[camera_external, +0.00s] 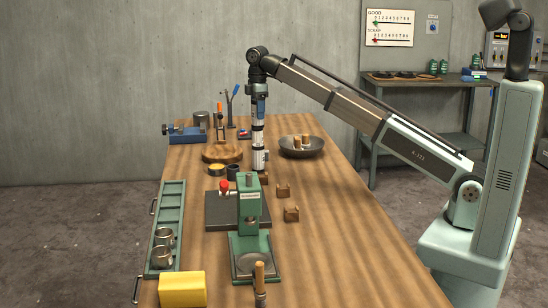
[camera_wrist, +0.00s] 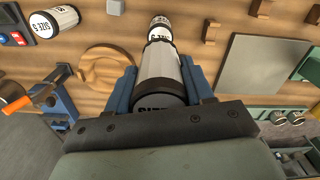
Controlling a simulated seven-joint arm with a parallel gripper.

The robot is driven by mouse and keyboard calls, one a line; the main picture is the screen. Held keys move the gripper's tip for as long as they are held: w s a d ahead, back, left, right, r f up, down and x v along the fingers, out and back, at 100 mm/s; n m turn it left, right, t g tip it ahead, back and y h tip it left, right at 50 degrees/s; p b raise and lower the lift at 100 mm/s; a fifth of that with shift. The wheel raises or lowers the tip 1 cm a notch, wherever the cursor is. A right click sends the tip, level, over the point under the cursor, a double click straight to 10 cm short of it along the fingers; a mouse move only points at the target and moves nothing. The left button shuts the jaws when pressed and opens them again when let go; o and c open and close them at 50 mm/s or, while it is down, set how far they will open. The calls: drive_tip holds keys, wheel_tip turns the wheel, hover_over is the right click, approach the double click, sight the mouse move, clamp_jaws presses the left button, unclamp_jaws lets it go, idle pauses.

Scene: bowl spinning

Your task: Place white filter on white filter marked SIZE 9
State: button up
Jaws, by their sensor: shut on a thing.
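My gripper (camera_external: 259,112) points down over the wooden table, and its blue fingers show in the wrist view (camera_wrist: 160,82). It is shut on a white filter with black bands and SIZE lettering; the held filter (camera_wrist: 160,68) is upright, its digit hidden. Another white filter (camera_external: 258,159) stands upright directly below it, and it also shows beyond the held one in the wrist view (camera_wrist: 160,31). Its digit is too small to read. The two look nearly in line; I cannot tell whether they touch. A separate white filter marked SIZE 5 (camera_wrist: 55,22) is at the wrist view's upper left.
A round wooden piece (camera_external: 221,154) lies left of the standing filter, and a dark bowl (camera_external: 302,150) holding small pieces lies right. A green press (camera_external: 249,210) stands in front. A blue vise (camera_external: 188,133) is at back left. The table's right side is clear.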

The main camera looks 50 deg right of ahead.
sight(258, 127)
drive_tip(key=shift+f, duration=3.35)
drive_tip(key=shift+f, duration=0.15)
drive_tip(key=o, duration=1.1)
wheel_tip(258, 127, up, 12)
drive_tip(key=shift+r, duration=0.15)
